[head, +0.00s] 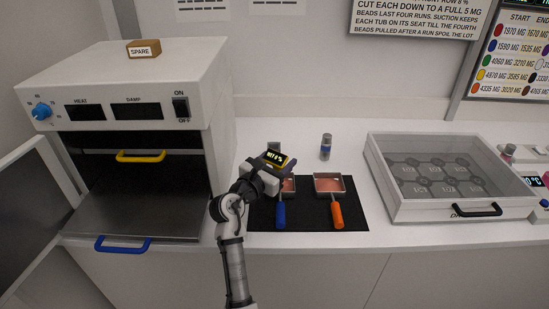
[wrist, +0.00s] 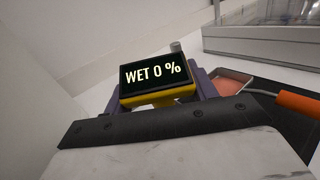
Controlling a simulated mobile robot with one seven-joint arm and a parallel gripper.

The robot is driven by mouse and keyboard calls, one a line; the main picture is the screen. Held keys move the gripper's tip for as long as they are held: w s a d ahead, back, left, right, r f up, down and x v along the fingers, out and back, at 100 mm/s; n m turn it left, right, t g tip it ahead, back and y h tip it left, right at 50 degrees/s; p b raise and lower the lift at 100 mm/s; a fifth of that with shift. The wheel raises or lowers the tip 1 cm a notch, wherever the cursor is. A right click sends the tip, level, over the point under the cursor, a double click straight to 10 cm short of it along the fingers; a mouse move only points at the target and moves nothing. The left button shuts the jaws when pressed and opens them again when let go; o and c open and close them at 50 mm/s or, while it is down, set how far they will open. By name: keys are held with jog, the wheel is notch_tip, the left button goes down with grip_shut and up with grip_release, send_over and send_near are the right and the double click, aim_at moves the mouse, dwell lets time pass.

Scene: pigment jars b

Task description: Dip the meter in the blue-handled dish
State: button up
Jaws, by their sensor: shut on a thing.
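My gripper (head: 268,170) is shut on the meter (head: 276,158), a yellow block with a black screen. In the wrist view the meter (wrist: 157,77) reads "WET 0 %" and sits between the jaws. The blue-handled dish (head: 289,191) holds pink stuff and lies on a black mat, its blue handle toward the front. My gripper and the meter are over its back left part and hide some of it. Whether the meter's tip touches the pink stuff is hidden.
An orange-handled dish (head: 329,184) with pink stuff lies to the right on the black mat (head: 309,214). A small grey vial (head: 326,147) stands behind. A clear-lidded case (head: 447,209) is at the right. An open oven (head: 135,110) with a blue-handled tray is at the left.

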jog(key=shift+r, duration=2.8)
